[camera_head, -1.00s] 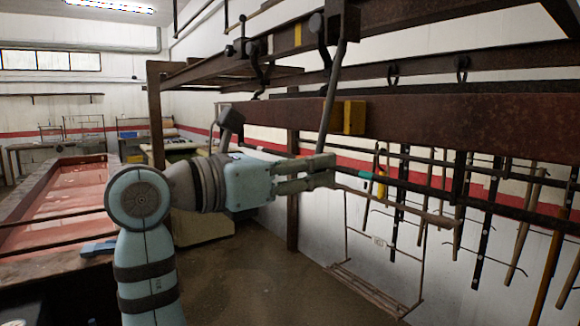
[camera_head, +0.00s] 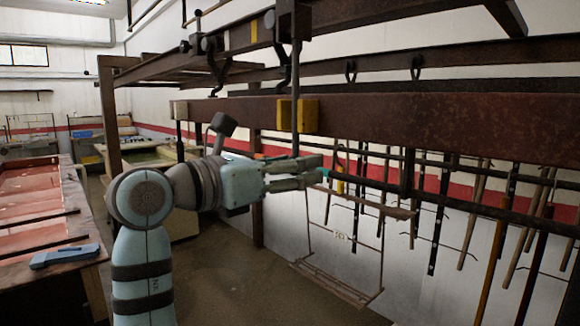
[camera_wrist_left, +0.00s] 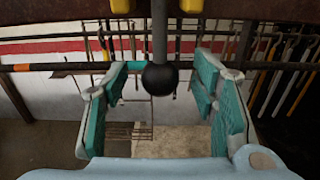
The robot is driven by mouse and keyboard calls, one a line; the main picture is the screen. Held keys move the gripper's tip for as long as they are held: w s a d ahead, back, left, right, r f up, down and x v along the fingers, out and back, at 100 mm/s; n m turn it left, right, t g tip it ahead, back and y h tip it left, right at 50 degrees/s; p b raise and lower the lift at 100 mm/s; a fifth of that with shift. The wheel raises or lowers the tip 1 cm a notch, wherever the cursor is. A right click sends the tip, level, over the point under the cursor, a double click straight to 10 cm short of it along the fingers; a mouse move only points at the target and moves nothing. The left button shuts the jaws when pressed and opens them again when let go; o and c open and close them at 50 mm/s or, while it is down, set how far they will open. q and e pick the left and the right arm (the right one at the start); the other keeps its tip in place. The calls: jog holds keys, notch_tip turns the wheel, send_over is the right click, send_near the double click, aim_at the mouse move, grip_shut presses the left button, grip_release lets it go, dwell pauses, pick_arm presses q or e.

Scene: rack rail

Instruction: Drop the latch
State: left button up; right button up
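A dark rod (camera_head: 295,85), which may be the latch handle, hangs nearly upright from a dark block on the upper rail, in front of a yellow block (camera_head: 307,116). In the left wrist view, the rod (camera_wrist_left: 159,30) ends in a black ball (camera_wrist_left: 160,78). My left gripper (camera_head: 313,172) is at the rod's lower end. The left wrist view shows the gripper (camera_wrist_left: 161,72) open, its teal-padded fingers apart on either side of the ball, with gaps on both sides. The fingers hide the ball in the head view. My right gripper is not in view.
A thick rusty beam (camera_head: 430,122) runs across just above the gripper. Several rods and tools hang below a thin rail (camera_head: 440,192) at the right. A wire swing-like frame (camera_head: 337,283) hangs below. A red-topped table (camera_head: 35,205) stands left. Floor (camera_head: 235,275) is clear.

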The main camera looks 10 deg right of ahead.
pick_arm(q)
jog(key=b+v, duration=0.2)
jog(key=v, duration=0.5)
